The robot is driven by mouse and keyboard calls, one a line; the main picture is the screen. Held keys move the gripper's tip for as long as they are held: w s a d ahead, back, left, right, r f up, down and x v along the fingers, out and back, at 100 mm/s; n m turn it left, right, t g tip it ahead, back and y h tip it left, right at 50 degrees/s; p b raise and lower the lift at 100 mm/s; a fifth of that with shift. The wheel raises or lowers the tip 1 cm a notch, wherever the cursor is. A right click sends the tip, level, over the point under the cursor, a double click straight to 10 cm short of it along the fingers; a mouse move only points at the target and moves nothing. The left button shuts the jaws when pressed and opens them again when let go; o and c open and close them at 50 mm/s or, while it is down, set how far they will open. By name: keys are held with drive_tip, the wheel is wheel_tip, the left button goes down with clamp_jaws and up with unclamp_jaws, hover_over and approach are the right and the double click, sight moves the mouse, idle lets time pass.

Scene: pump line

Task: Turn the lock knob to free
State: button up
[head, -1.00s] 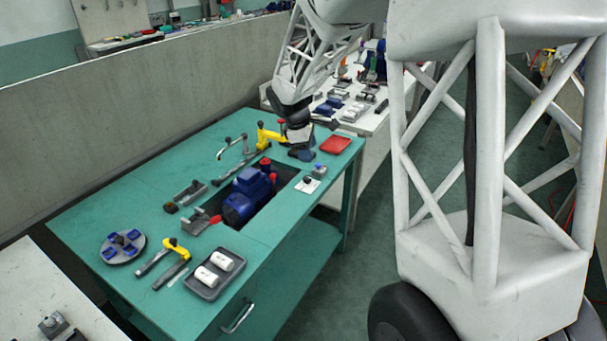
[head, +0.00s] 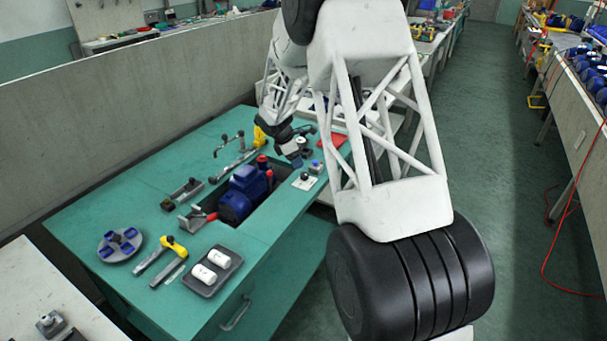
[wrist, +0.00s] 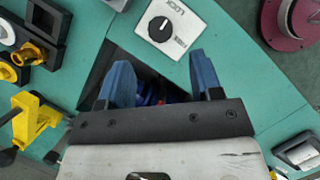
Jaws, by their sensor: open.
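The lock knob (wrist: 160,30) is a round black knob on a white plate (wrist: 181,22) marked LOCK and FREE. Its white line appears to point to the upper right in the wrist view, on the LOCK side. In the head view the plate (head: 304,182) lies near the right edge of the green bench. My gripper (wrist: 160,70) is open, with two blue fingers apart and nothing held between them. The knob shows beyond the fingertips, between their lines, not touched. In the head view my gripper (head: 294,160) is just behind the plate.
A blue pump (head: 243,194) sits in a dark recess left of the plate. A small block with a blue top (head: 315,167) stands right behind the plate. Yellow-handled clamps (head: 172,246) and a grey tray (head: 213,283) with white cylinders lie on the bench.

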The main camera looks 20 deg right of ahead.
sight(304, 174)
drive_tip(key=shift+f, duration=0.15)
drive_tip(key=shift+x, duration=3.8)
drive_tip(key=c, duration=0.9)
